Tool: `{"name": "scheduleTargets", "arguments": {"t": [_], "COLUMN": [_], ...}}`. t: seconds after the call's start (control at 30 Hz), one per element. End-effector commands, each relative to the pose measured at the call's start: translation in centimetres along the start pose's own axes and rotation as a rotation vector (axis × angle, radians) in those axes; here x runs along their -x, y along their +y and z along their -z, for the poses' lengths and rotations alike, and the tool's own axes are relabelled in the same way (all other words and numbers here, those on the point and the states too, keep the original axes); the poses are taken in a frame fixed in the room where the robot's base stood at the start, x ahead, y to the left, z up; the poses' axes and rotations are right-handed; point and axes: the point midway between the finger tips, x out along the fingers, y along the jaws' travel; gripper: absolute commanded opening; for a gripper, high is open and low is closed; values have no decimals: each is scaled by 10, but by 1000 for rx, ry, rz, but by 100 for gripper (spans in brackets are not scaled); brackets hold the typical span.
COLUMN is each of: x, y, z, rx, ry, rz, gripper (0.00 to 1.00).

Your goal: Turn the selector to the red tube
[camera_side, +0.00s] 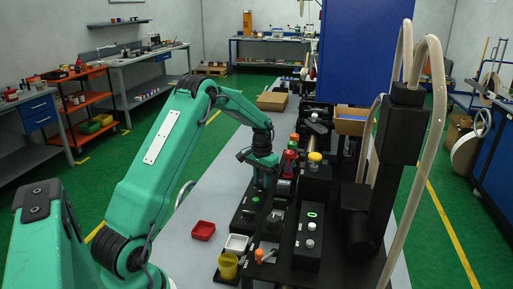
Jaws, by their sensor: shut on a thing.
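My gripper (262,183) points down at the end of the green arm, right of the picture's middle. It is shut on a small part that is mostly hidden, seemingly the selector at the dark fixtures on the bench. Its fingertips are too small and dark to show the selector's pointer or its setting. I cannot tell whether this is the red tube.
A black box with a green button (254,200) lies just below the gripper. A tall black column (402,130) with pale hoses rises at right. The grey bench is clear at left.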

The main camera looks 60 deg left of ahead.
Motion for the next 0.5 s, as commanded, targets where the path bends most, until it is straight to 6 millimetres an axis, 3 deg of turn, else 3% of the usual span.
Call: {"name": "scheduleTargets", "arguments": {"t": [0.5], "x": [1], "y": [3], "z": [1], "rx": [487], "ry": [-9], "rz": [0], "gripper": [6]}}
